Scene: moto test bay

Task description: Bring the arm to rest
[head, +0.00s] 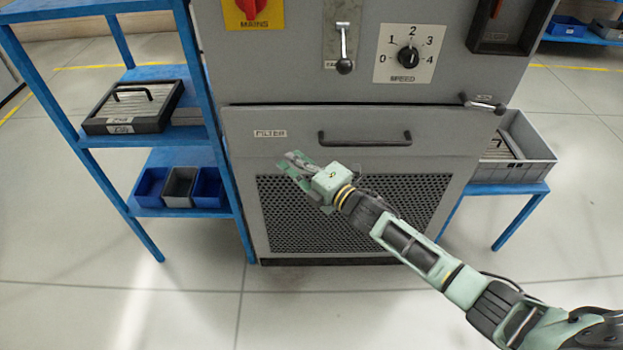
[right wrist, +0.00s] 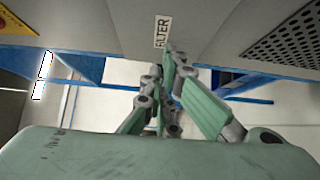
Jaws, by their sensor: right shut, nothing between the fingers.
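My right arm comes in from the lower right in the head view. Its green gripper (head: 293,164) is in front of the grey cabinet (head: 300,132), just below the FILTER label and left of the drawer handle. The gripper is shut and holds nothing. In the right wrist view the gripper fingers (right wrist: 173,75) also show, with the FILTER label (right wrist: 162,32) beyond them. I cannot tell whether the fingers touch the cabinet. My left gripper is not in view.
The FILTER drawer has a black handle (head: 365,138); a mesh grille (head: 330,235) is below. A lever (head: 344,50) and speed knob (head: 408,57) are above. A blue shelf (head: 165,141) with a filter box (head: 130,107) stands left, a grey crate (head: 535,172) right. Open floor lies in front.

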